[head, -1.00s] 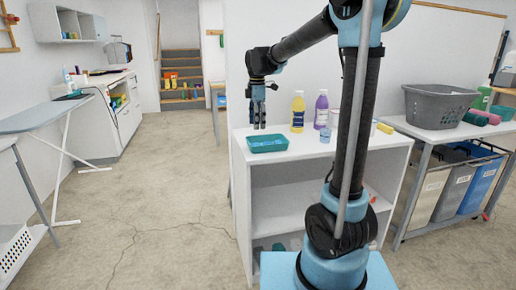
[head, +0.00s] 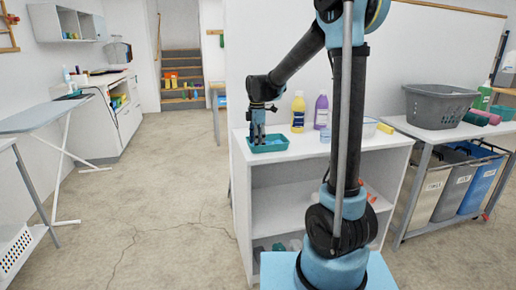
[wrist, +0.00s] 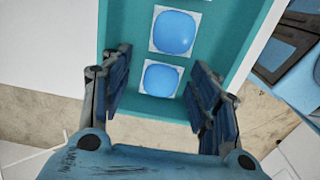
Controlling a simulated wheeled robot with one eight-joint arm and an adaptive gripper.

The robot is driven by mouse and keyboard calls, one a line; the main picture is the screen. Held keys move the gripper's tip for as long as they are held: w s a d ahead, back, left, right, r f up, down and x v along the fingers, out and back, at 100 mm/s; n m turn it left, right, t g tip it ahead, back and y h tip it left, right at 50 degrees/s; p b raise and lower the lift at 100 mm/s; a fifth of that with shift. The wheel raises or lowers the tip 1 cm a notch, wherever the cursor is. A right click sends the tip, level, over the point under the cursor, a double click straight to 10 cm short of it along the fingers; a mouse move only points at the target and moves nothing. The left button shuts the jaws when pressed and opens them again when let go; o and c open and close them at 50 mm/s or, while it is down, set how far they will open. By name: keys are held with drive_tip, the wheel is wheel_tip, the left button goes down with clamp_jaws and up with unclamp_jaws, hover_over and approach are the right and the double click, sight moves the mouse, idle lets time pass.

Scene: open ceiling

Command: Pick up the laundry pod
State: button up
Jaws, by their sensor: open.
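A teal tray (head: 284,147) sits on top of the white shelf unit, near its left end. In the wrist view, laundry pods, blue domes on clear square film, lie in a row in the tray (wrist: 211,60). The nearest laundry pod (wrist: 161,79) is just ahead of the space between my fingers; another pod (wrist: 174,32) lies beyond it. My gripper (wrist: 160,100) is open and empty, pointing down over the tray's near end. In the head view my gripper (head: 258,141) hides part of the tray, and the pods are hard to make out.
On the white shelf unit (head: 245,180), a yellow bottle (head: 298,112), a purple bottle (head: 321,111) and a small cup (head: 325,135) stand right of the tray. A grey basket (head: 440,105) stands on the table at right. Open floor lies to the left.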

drive_tip(key=c, duration=0.9)
drive_tip(key=shift+c, duration=0.2)
drive_tip(key=shift+r, duration=0.1)
wheel_tip(320, 180, up, 10)
